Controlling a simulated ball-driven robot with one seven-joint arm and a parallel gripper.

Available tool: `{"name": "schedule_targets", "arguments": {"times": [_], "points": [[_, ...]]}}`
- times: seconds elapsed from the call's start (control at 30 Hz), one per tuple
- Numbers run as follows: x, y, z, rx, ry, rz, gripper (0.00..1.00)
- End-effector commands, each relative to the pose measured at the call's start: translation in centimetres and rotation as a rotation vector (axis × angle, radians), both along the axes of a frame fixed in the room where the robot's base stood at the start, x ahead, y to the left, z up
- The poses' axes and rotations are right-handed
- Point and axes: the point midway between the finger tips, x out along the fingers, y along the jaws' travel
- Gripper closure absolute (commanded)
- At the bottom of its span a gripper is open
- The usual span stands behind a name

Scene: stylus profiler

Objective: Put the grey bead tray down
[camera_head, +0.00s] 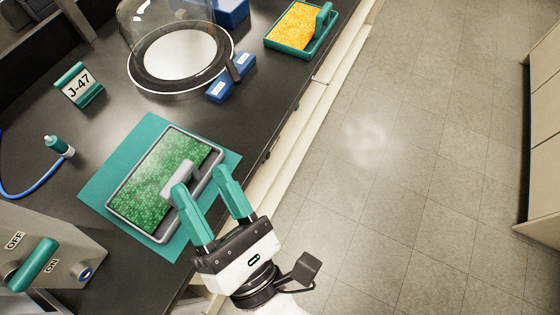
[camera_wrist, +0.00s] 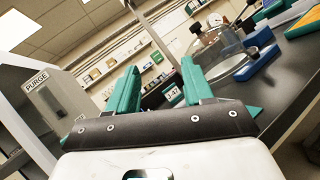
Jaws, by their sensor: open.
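The grey bead tray (camera_head: 151,235) lies on a teal mat (camera_head: 106,188) on the dark bench in the head view, filled with green beads. A grey handle block (camera_head: 179,176) stands up on its right side. My gripper (camera_head: 199,178) has teal fingers, spread open, over the tray's right edge near the handle. The left finger overlaps the handle in the picture; I cannot tell whether they touch.
A teal tray of orange beads (camera_head: 271,43) sits at the far bench edge. A glass dome (camera_head: 140,70), blue blocks (camera_head: 219,90) and a J-47 sign (camera_head: 79,86) stand beyond the mat. A switch box (camera_head: 62,250) stands at lower left. Open floor (camera_head: 400,180) lies right.

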Motion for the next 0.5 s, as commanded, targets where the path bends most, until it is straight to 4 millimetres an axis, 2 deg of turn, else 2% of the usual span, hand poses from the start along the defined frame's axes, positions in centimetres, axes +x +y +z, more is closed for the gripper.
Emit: {"name": "schedule_targets", "arguments": {"times": [0.13, 0.23, 0.37, 0.47, 0.5], "points": [[1.7, -1.0, -1.0, -0.494, -0.438, -0.127, 0.49], [2.8, -1.9, -3.7, -0.863, -0.701, -0.175, 0.49], [4.4, -4.6, -9.4, -1.358, -0.993, -0.156, 0.49], [5.3, -8.5, -14.7, -1.731, -1.175, -0.044, 0.49], [5.5, -10.5, -16.9, -1.868, -1.236, 0.029, 0.49]]}}
